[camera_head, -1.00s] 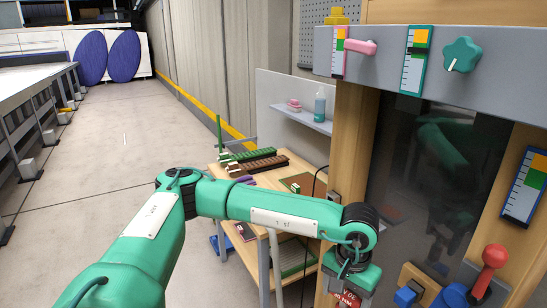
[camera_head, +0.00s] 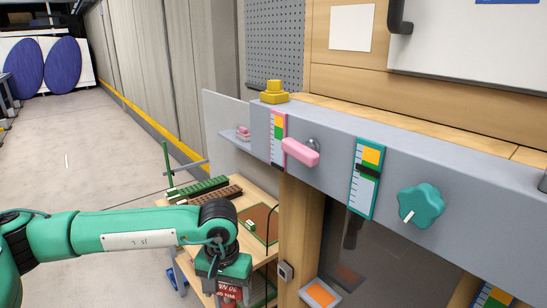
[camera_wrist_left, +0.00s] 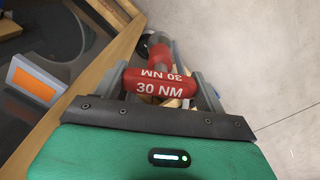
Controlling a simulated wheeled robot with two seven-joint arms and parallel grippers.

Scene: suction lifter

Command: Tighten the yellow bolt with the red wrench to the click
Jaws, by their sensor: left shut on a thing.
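The yellow bolt (camera_head: 274,92) stands upright on the left end of the grey beam's top in the head view, with a wide base and a narrower head. My left gripper (camera_head: 228,294) is low at the bottom of the head view, well below and left of the bolt. It is shut on the red wrench (camera_head: 229,289), which is cut off by the frame edge. In the left wrist view the wrench's red handle (camera_wrist_left: 160,86), marked 30 NM, lies between the fingers. The wrench's far end is hard to make out. My right gripper is out of view.
The grey beam (camera_head: 440,165) carries a pink lever (camera_head: 300,152), scale gauges (camera_head: 365,178) and a teal knob (camera_head: 421,206). A wooden post (camera_head: 302,235) stands right of my left gripper. A wooden table (camera_head: 262,195) with racks lies behind it. Open floor (camera_head: 70,165) is at left.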

